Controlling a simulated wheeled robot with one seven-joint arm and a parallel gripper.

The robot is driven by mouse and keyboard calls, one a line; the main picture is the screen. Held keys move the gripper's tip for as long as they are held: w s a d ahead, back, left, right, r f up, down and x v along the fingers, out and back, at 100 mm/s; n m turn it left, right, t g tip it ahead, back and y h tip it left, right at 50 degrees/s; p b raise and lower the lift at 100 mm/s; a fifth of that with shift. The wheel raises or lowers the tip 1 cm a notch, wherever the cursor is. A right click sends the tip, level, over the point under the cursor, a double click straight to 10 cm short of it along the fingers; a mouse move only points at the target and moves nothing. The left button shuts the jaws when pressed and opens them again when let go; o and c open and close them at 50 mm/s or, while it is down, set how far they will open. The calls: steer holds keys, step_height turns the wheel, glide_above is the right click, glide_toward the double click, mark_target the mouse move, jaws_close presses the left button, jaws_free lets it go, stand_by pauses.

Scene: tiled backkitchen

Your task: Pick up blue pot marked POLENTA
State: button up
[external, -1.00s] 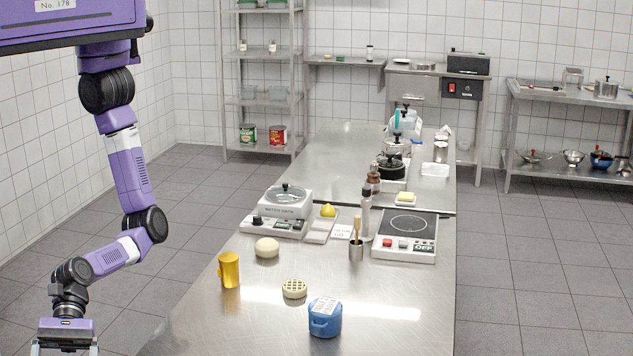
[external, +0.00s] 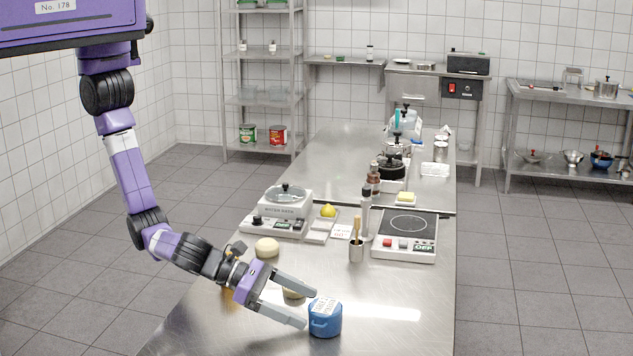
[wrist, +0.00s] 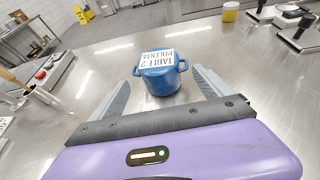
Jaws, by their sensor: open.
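The blue pot (external: 325,319) stands upright near the front of the steel table. Its white label reads TABLE 2 POLENTA in the wrist view, where the pot (wrist: 159,78) has small side handles. My gripper (external: 309,307) is open, low over the table, reaching in from the left with its fingers pointing at the pot. In the wrist view my gripper (wrist: 160,88) has one finger on each side, with the pot ahead between or just beyond the tips. I cannot tell whether a finger touches it.
The table right of the pot is clear.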

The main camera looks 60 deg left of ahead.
mark_target(326, 315)
steer(key=shift+x, duration=3.15)
steer(key=shift+c, duration=0.4)
steer(key=c, duration=1.7)
steer(key=shift+r, duration=0.15)
